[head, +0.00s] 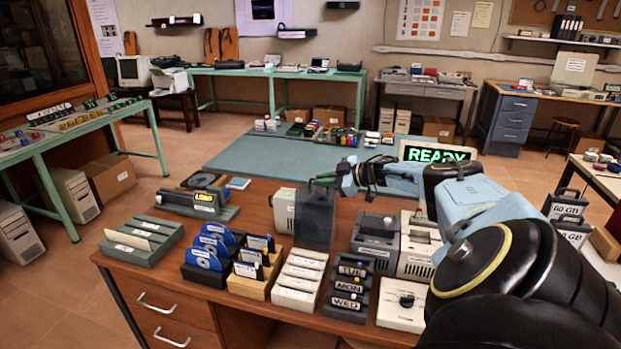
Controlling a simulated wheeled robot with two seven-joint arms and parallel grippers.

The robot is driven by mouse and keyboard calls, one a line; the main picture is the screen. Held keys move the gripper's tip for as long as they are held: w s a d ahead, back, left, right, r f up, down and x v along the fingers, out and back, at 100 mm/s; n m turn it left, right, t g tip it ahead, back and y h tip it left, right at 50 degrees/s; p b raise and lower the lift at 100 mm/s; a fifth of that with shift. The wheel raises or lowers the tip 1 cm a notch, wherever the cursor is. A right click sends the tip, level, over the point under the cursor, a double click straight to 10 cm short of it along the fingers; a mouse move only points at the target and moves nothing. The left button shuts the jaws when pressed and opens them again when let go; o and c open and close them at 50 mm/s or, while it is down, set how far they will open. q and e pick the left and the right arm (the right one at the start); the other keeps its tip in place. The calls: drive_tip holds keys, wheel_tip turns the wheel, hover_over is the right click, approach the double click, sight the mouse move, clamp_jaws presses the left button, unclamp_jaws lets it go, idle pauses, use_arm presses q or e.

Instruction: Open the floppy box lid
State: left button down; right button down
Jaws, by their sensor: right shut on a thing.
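The floppy box (284,210) is a beige case with a small handle on its left side, standing toward the back of the brown desk. A smoky grey, see-through panel (315,224), which looks like its lid, stands upright against its right side. My right gripper (326,181) reaches in from the right at the panel's top edge. It is shut on what looks like the lid's top edge; the fingertips are small and dark, so the exact contact is hard to tell. My left gripper is out of view.
Grey and beige devices (376,242) stand right of the panel, under my forearm. A green READY display (437,154) stands behind my arm. The teal mat (250,155) has free room.

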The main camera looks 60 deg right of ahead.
drive_tip(key=shift+d, duration=0.15)
drive_tip(key=c, duration=1.6)
unclamp_jaws()
drive_tip(key=shift+o, duration=0.2)
drive_tip(key=p+v, duration=0.5)
drive_tip(key=v, duration=0.8)
drive_tip(key=shift+s, duration=0.25)
